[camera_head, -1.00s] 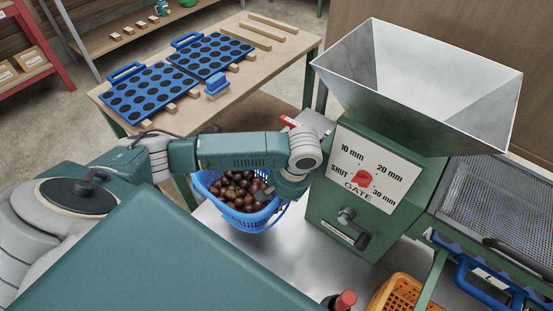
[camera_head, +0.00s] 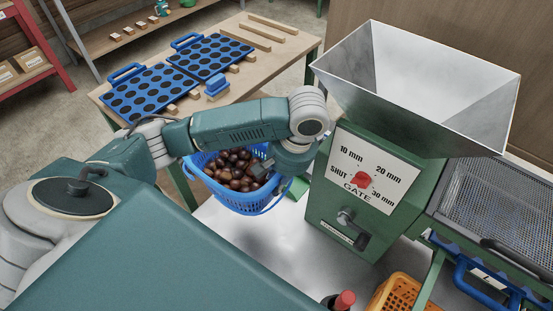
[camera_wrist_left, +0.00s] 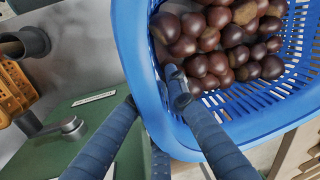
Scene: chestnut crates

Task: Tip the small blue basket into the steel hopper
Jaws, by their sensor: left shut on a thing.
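The small blue basket (camera_head: 248,202), full of brown chestnuts (camera_head: 232,172), hangs from my left gripper (camera_head: 278,172) in the head view. It is held above the steel tabletop, left of the green machine, and looks about level. In the left wrist view, my left gripper (camera_wrist_left: 155,90) is shut on the basket's rim (camera_wrist_left: 150,112), one finger inside beside the chestnuts (camera_wrist_left: 215,45) and one outside. The steel hopper (camera_head: 425,85) sits on top of the machine, up and right of the basket. Its visible inner walls look bare. My right gripper is not in view.
The green machine body (camera_head: 325,205) with a red gate knob (camera_head: 361,181) and crank stands right of the basket. An orange crate (camera_head: 400,293) is at the front. A wooden table (camera_head: 262,75) with blue perforated trays (camera_head: 145,92) is behind. A mesh chute (camera_head: 495,195) is at right.

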